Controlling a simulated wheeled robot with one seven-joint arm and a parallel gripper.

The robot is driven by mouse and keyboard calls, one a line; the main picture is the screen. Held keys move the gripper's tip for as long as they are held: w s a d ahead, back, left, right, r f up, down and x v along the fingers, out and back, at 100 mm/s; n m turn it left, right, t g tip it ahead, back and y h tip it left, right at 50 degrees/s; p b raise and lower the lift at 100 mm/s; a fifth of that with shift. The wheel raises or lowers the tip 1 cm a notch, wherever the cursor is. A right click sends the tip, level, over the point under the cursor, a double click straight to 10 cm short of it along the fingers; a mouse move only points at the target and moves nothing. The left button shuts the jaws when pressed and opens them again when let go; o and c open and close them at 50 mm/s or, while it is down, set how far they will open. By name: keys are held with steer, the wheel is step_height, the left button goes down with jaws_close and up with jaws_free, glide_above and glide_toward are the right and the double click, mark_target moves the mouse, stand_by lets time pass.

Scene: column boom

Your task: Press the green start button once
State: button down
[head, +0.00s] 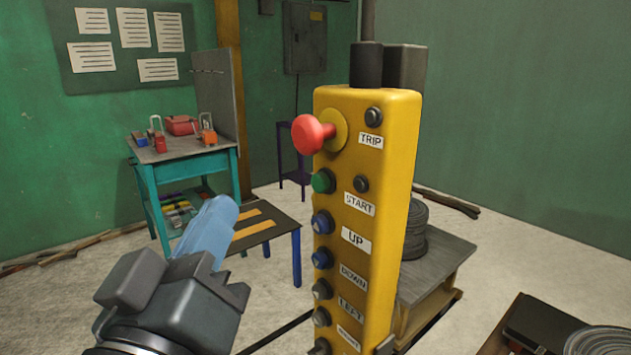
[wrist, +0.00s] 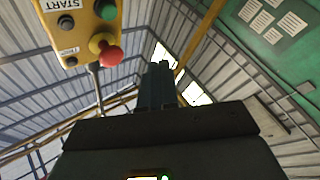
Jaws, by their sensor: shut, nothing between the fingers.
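The green start button (head: 322,181) sits on the left part of a yellow control pendant (head: 372,120), beside the START label and below a large red mushroom button (head: 313,135). My gripper (head: 222,207) is left of the pendant and a little lower than the green button, with a clear gap between them. Its blue fingers are shut and empty, pointing up and to the right. In the wrist view the picture is turned over: the green button (wrist: 106,9) is at the top edge, left of my fingers (wrist: 157,68), with the red button (wrist: 110,54) below it.
Several blue and dark buttons run down the pendant below START. A teal bench (head: 190,150) with padlocks stands behind at left, and a low table (head: 262,225) is behind my gripper. A pallet with a coil (head: 415,230) is behind the pendant.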

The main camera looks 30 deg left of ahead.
mark_target(319, 183)
steer(key=w+d+p, duration=0.2)
steer(key=w+d, duration=0.1)
steer(key=w, duration=0.4)
steer(key=shift+w, duration=0.3)
steer(key=shift+w+d, duration=0.1)
steer(key=shift+d, duration=0.05)
stand_by(1.8)
steer(key=shift+w+d, duration=0.1)
steer(key=shift+w, duration=0.15)
steer(key=shift+w+d, duration=0.2)
steer(key=shift+w, duration=0.3)
stand_by(0.7)
steer(key=shift+s+a, duration=0.1)
steer(key=shift+s, duration=0.05)
steer(key=shift+s+a+b, duration=0.25)
steer(key=shift+s+b, duration=0.25)
steer(key=shift+s, duration=0.2)
steer(key=shift+s, duration=0.1)
